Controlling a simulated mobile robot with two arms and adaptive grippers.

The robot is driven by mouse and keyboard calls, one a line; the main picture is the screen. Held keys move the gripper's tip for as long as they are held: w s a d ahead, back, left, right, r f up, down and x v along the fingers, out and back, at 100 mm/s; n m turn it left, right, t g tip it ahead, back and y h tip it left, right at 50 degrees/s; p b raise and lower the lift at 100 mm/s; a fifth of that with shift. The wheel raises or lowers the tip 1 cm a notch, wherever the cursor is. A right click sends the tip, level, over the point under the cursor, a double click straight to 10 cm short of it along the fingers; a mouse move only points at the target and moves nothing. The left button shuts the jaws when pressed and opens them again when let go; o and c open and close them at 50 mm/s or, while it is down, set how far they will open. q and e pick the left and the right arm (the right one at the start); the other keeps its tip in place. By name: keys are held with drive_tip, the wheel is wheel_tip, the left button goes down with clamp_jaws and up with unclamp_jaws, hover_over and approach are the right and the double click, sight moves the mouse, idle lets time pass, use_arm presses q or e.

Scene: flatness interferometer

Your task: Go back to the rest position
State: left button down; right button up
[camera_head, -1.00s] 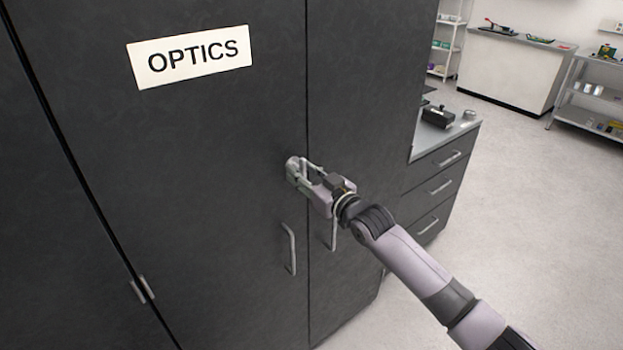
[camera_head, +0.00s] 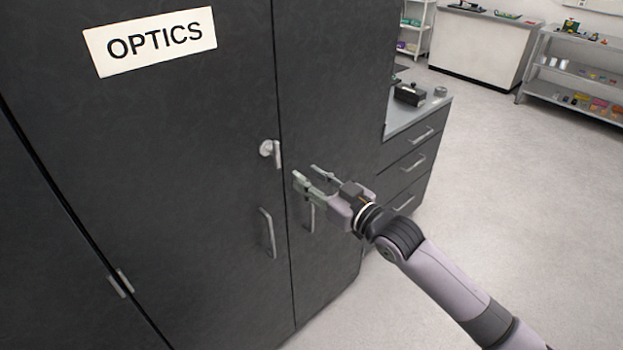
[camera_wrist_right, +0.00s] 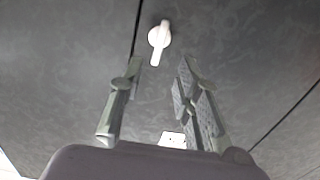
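My right gripper (camera_head: 307,178) is in front of the dark OPTICS cabinet (camera_head: 190,140), to the right of and a little below the cabinet's latch knob (camera_head: 271,152). In the right wrist view its two fingers (camera_wrist_right: 156,75) are apart with nothing between them. The knob (camera_wrist_right: 160,38) shows ahead of the fingertips there, not touched, its lever pointing down the picture. The cabinet doors are closed. My left gripper is not in view.
Two bar handles, one at the left (camera_head: 267,232) and one partly behind my gripper (camera_head: 310,217), sit below the knob. A drawer unit (camera_head: 412,165) stands right of the cabinet. Shelves (camera_head: 575,75) and a white bench (camera_head: 480,45) stand far back. The floor (camera_head: 500,190) at right is clear.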

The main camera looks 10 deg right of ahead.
drive_tip(key=d+f+m+g+h+b, duration=0.1)
drive_tip(key=d+f+m+h, duration=0.2)
drive_tip(key=f, duration=0.9)
drive_tip(key=d+f+g+h+b, duration=0.15)
drive_tip(key=d+f, duration=0.35)
drive_tip(key=f, duration=0.7)
drive_tip(key=s+d+f+m+g+h, duration=0.1)
drive_tip(key=s+d+f, duration=0.1)
drive_tip(key=s+f, duration=0.35)
drive_tip(key=s+d+f+g+h, duration=0.1)
drive_tip(key=s+d+f, duration=0.1)
drive_tip(key=f, duration=0.7)
drive_tip(key=s+d+f+m+g+h, duration=0.1)
drive_tip(key=s+d+f+h, duration=0.15)
drive_tip(key=f, duration=0.45)
drive_tip(key=s+f+g, duration=0.2)
drive_tip(key=s+f, duration=0.6)
drive_tip(key=s, duration=0.6)
drive_tip(key=s+d+f+g+h+b, duration=0.1)
drive_tip(key=s+f+g, duration=0.2)
drive_tip(key=s+f, duration=0.5)
drive_tip(key=s+d+f+g+b, duration=0.1)
drive_tip(key=s+f+g, duration=0.2)
drive_tip(key=s, duration=1.9)
wheel_tip(320, 180, down, 6)
drive_tip(key=shift+d+r+h, duration=0.15)
drive_tip(key=shift+r+h, duration=0.1)
drive_tip(key=shift+h, duration=0.05)
